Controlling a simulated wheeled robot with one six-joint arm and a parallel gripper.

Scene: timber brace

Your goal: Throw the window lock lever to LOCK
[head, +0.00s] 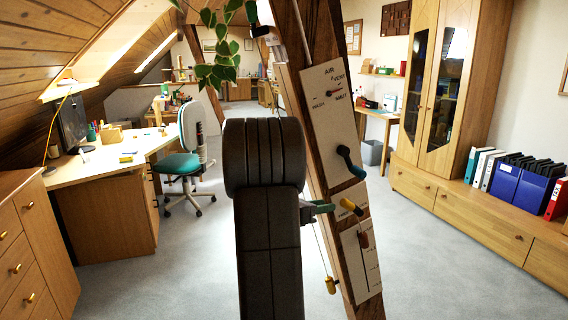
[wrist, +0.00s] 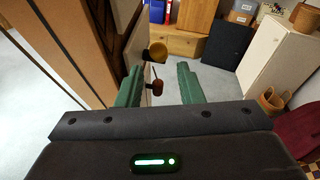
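My gripper (wrist: 159,70) is open in the wrist view, with its two green fingers apart and nothing clamped between them. Beyond the fingertips are a yellow-ended handle (wrist: 157,50) and, lower, a red-brown knob (wrist: 156,88), seen in the gap. In the head view the yellow handle (head: 351,205) sits on a small white plate (head: 342,209) on the slanted timber brace, just right of a green fingertip (head: 323,208). The red-brown knob (head: 365,240) is on the scaled plate below. The small plate's lettering is partly hidden, so I cannot tell which handle is the lock lever.
An upper plate (head: 327,104) marked AIR and VENT carries a pointer and a dark blue crank (head: 351,162). A yellow pull (head: 330,286) hangs on a cord below. A plant (head: 222,60) hangs upper left. A desk (head: 105,155) stands left; carpet is free on both sides.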

